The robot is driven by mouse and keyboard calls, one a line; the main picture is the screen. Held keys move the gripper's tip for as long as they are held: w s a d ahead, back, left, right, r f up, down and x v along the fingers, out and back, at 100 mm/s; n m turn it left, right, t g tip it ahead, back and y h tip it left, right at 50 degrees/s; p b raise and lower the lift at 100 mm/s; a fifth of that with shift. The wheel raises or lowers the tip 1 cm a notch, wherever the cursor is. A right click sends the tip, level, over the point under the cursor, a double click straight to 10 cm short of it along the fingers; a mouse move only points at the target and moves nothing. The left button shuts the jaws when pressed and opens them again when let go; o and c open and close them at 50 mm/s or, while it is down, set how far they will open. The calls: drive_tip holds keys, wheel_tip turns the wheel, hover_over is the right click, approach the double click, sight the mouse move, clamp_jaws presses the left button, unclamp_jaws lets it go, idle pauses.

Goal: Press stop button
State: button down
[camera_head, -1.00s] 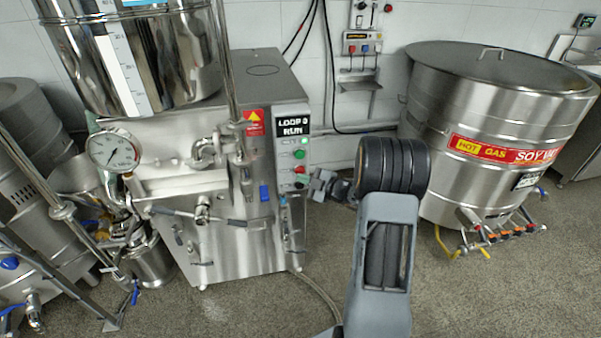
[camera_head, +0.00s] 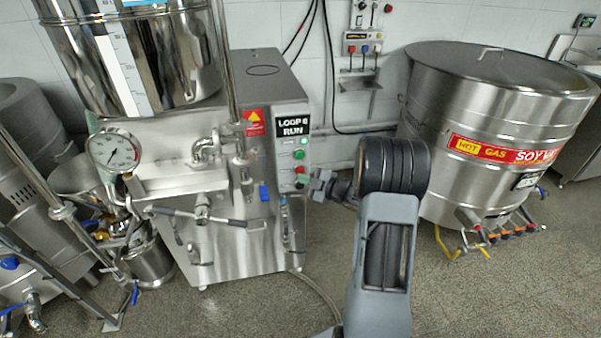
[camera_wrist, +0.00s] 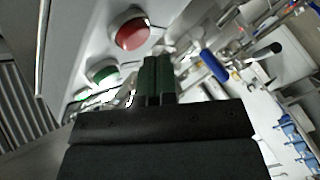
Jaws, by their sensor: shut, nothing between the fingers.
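The red stop button (camera_wrist: 131,32) sits on the grey control panel of the mill, in a pale ring, with the green button (camera_wrist: 102,72) beside it. In the head view the green button (camera_head: 299,155) is above the red button (camera_head: 299,170) on the panel's front. My gripper (camera_wrist: 158,62) is shut and empty. In the wrist view its fingertips are just below and right of the red button; I cannot tell whether they touch the panel. In the head view my gripper (camera_head: 308,178) is close to the panel, at about the red button's height, partly covering it.
A blue-handled valve (camera_head: 264,192) and a long lever (camera_head: 200,215) are left of the panel. A large steel vat (camera_head: 480,130) stands at the right.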

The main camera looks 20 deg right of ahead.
drive_tip(key=shift+w+d+b, duration=0.2)
drive_tip(key=shift+w+b, duration=0.1)
drive_tip(key=shift+w, duration=0.6)
idle(1.4)
drive_tip(key=shift+s, duration=0.15)
idle(0.3)
drive_tip(key=shift+s+a, duration=0.2)
drive_tip(key=shift+s, duration=0.5)
drive_tip(key=shift+s+a, duration=0.25)
drive_tip(key=shift+s, duration=1)
drive_tip(key=shift+s+a, duration=0.2)
drive_tip(key=shift+s, duration=1.05)
